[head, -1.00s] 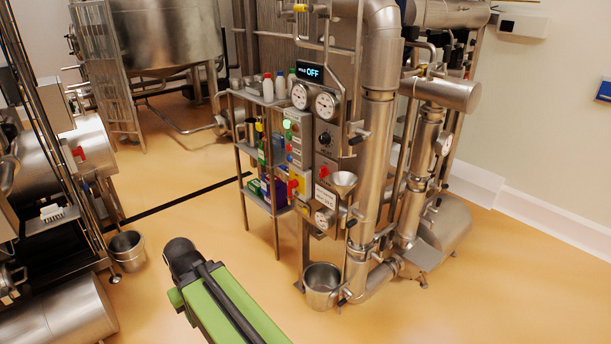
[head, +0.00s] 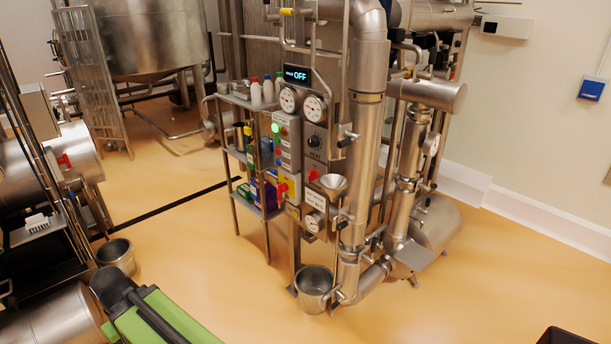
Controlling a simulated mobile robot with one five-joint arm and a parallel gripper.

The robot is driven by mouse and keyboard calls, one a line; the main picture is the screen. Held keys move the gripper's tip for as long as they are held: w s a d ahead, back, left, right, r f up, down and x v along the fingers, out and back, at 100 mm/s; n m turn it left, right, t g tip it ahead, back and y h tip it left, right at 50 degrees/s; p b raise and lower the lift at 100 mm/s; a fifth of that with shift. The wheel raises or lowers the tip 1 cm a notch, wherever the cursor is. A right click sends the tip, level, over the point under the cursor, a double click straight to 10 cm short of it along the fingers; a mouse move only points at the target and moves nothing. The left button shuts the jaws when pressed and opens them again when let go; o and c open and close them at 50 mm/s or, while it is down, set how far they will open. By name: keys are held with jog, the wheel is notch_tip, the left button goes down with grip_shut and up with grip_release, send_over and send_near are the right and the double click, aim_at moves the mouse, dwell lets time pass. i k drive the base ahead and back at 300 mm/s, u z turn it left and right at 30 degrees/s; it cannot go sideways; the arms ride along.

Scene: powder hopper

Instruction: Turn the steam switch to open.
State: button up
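The control panel (head: 314,145) stands upright on the steel machine in the middle of the head view. It carries a black round knob (head: 314,141) and, below it, a small red switch (head: 313,176). A red knob on a yellow box (head: 283,188) sits lower left. The labels are too small to read, so I cannot tell which control is the steam switch or how it is set. A display (head: 298,75) above reads OFF. My green and black arm (head: 150,318) shows at the bottom left, apart from the panel.
A steel bucket (head: 314,288) stands on the floor before the panel, and another bucket (head: 116,257) is at the left. A shelf with bottles (head: 262,92) adjoins the panel. Thick pipes (head: 366,130) rise at its right.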

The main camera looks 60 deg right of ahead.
aim_at(313, 174)
jog(key=i, duration=0.85)
jog(key=u, duration=0.05)
